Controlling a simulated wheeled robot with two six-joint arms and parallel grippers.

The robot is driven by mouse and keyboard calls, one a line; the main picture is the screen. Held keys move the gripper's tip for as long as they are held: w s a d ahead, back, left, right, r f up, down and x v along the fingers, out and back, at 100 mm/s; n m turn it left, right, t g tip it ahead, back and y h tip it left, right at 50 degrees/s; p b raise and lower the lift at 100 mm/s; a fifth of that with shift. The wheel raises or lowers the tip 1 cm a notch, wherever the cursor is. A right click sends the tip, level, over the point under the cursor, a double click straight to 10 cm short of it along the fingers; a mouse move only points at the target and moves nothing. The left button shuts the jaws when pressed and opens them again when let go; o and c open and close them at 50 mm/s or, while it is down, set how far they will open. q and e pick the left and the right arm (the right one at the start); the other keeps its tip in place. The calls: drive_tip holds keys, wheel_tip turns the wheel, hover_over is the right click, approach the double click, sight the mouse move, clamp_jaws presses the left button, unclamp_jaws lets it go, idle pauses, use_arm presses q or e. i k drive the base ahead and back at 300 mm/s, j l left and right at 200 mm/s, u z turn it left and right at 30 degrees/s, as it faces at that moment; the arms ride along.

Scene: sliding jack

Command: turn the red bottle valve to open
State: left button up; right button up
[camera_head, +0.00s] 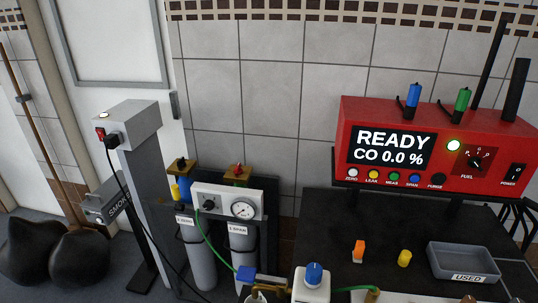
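The red bottle valve (238,167) is a small red handle on a brass-coloured block, on top of the right one of two grey gas bottles (240,252) in a dark rack. Its exact angle is too small to tell. A white regulator box (227,202) with a black knob and a round gauge sits just in front of and below it, hiding the bottle's neck. Neither of my grippers shows in the head view.
A grey post (146,180) with a cabled head stands left of the bottles. A red analyser (437,148) reading "READY CO 0.0 %" stands on the dark bench at the right. A green hose (210,244) hangs in front of the bottles.

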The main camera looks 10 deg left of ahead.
sight(238, 170)
drive_tip(key=j+z, duration=0.25)
drive_tip(key=j, duration=0.65)
drive_tip(key=k+j+z, duration=0.2)
drive_tip(key=j, duration=0.65)
drive_tip(key=i, duration=0.1)
